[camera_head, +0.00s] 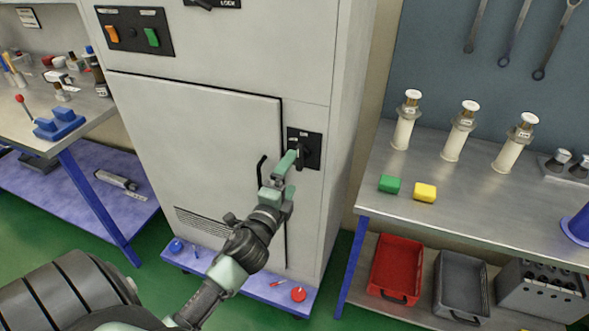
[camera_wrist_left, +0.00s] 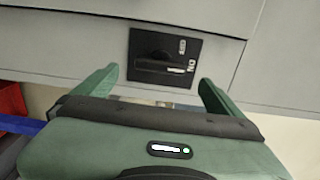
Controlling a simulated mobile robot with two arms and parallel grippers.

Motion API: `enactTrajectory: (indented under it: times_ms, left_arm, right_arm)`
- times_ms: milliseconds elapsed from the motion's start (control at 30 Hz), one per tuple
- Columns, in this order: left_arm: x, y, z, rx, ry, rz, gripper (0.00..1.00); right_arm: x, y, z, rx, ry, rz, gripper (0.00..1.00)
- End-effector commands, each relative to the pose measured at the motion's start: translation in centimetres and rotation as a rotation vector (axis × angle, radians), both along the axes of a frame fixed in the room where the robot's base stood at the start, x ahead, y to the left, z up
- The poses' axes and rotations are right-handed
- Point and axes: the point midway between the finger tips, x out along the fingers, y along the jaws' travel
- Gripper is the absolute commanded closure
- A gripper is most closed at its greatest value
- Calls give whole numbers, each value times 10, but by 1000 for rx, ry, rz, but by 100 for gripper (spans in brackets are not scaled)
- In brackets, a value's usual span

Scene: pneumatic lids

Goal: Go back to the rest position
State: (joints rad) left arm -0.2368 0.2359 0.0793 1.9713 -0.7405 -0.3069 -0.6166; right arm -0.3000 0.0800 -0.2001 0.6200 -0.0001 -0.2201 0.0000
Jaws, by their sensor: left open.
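My left gripper (camera_head: 283,175) is raised in front of the tall grey cabinet (camera_head: 225,110), near the black switch plate (camera_head: 311,148) on its right side. In the left wrist view its two green fingers (camera_wrist_left: 155,92) are spread wide with nothing between them. The switch plate (camera_wrist_left: 163,62) lies ahead of the fingers there, with a dark handle across it. The fingers look apart from the plate, though the exact gap is hard to tell. My right gripper is in neither view.
The cabinet door has a black handle (camera_head: 261,168). At right, a metal bench (camera_head: 460,205) holds several white cylinders, a green block (camera_head: 390,184) and a yellow block (camera_head: 425,192). A red bin (camera_head: 397,262) and a grey bin (camera_head: 460,283) sit below. Another bench (camera_head: 85,105) stands at left.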

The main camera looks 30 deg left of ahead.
Motion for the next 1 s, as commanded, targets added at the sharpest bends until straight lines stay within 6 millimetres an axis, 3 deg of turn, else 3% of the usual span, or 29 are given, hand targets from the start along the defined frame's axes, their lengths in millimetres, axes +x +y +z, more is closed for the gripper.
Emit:
enactTrajectory:
  times_ms: [233,800,867,967,1000]
  left_arm:
    - [-24,-5,0,2,0,1,2]
    - [-24,-6,-2,-3,4,1,2]
    - [-24,-6,-12,-21,20,-1,2]
    - [-23,-8,-52,-92,81,-1,2]
    - [-25,-10,-75,-135,117,0,2]
  right_arm:
    - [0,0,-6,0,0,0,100]
    - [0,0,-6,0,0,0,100]
    - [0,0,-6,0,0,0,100]
    - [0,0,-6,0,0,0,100]
    - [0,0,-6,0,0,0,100]
